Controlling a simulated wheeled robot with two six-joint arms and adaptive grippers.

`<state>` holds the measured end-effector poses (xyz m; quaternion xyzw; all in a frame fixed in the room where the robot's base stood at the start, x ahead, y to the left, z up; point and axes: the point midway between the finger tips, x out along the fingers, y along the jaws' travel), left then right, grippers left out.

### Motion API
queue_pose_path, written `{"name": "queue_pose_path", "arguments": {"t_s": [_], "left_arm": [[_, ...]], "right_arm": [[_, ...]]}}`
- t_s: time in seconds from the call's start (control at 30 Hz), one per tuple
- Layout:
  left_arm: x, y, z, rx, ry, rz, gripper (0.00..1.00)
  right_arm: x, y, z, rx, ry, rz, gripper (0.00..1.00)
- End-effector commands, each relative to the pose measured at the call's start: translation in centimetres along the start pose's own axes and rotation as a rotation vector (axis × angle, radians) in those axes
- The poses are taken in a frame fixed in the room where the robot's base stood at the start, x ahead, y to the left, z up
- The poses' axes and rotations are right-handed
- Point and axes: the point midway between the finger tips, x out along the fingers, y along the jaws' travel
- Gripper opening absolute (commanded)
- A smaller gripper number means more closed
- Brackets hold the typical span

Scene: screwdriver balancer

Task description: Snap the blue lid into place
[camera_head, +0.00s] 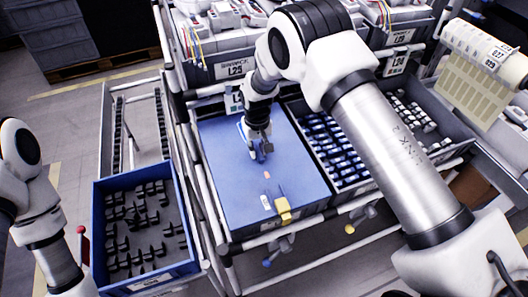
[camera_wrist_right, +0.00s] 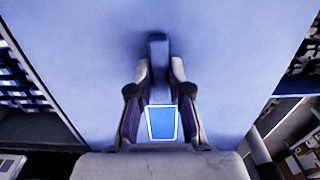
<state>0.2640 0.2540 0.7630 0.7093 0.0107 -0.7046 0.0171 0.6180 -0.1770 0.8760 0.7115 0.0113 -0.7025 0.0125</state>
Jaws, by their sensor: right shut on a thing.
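My right gripper (camera_head: 258,152) points down over the blue work surface (camera_head: 225,185) in the head view. It is shut on a small blue piece (camera_wrist_right: 158,50), apparently the blue lid, which shows between and beyond the fingers in the right wrist view. A white-outlined blue patch (camera_wrist_right: 162,123) shows between the fingers; I cannot tell if it belongs to that piece. Whether the held piece touches the surface is unclear. Only part of my left arm shows; its gripper is out of view.
A blue bin (camera_head: 187,208) of black parts stands at the left. A dark bin (camera_head: 369,185) of blue and white parts lies right of the surface. A small white piece (camera_head: 266,203) lies near the yellow block. The surface's left part is clear.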

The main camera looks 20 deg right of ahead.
Motion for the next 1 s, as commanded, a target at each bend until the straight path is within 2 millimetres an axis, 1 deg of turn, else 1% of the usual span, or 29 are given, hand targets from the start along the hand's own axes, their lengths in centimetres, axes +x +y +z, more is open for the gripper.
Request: {"name": "queue_pose_path", "arguments": {"t_s": [0.03,0.07,0.7,0.8,1.0], "left_arm": [[-0.1,0.0,0.0,0.000,0.000,0.000,0.70],[-0.3,0.0,0.0,0.000,0.000,0.000,0.70],[-5.0,0.0,0.0,0.000,0.000,0.000,0.70],[-5.2,0.0,0.0,0.000,0.000,0.000,0.70],[-5.1,0.0,0.0,0.000,0.000,0.000,0.70]], "right_arm": [[0.5,0.0,0.6,0.000,-0.016,0.000,0.00],[0.3,0.0,0.6,0.000,-0.016,0.000,0.00],[-6.5,0.0,0.1,0.000,-0.004,0.000,0.00],[-6.8,0.0,0.1,0.000,-0.003,0.000,0.00],[-6.8,0.0,0.0,0.000,-0.001,0.000,0.00]]}}
